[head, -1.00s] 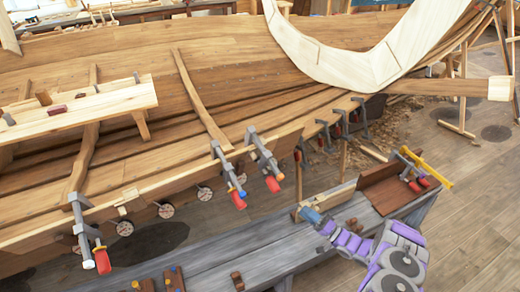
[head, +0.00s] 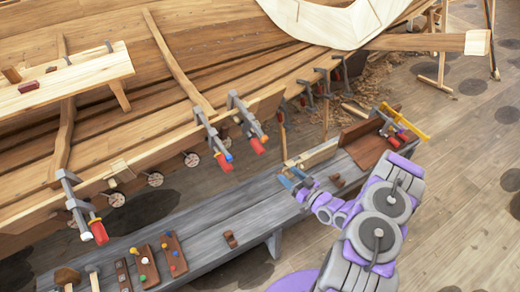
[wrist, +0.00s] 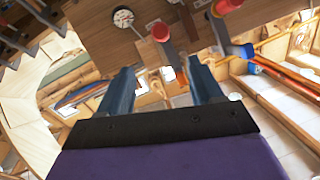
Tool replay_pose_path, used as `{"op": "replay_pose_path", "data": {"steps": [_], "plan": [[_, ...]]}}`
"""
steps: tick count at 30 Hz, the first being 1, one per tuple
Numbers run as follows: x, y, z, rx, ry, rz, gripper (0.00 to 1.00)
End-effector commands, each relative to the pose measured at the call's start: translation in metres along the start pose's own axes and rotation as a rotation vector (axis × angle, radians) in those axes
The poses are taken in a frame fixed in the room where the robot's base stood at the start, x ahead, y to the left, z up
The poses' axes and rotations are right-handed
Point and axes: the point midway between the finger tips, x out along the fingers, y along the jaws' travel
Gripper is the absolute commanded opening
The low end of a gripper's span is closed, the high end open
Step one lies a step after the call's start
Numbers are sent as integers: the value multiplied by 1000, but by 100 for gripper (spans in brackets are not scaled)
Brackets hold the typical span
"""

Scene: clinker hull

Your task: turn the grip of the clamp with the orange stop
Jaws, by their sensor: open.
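Three clamps with red grips hang along the hull's lower planks. The right one, with a small stop that looks orange (head: 264,139), has its red grip (head: 258,146) pointing down and right. In the wrist view, two blue fingers (wrist: 163,85) stand wide apart. Beyond them show a red grip (wrist: 160,32) and a blue stop (wrist: 241,52).
A long grey bench (head: 215,220) runs below the hull, with small peg boards (head: 174,256) at its left. A brown board (head: 362,140) and a yellow-barred clamp (head: 404,122) lie at its right end. More clamps (head: 322,80) hang farther along the hull. The floor right is open.

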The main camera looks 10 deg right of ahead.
Motion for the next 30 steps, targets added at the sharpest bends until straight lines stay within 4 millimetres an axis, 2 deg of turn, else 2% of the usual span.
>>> {"op": "replay_pose_path", "data": {"steps": [8,30], "plan": [[15,-2,1,-23,-6,1,65],[121,-2,2,-22,-5,1,65]]}}
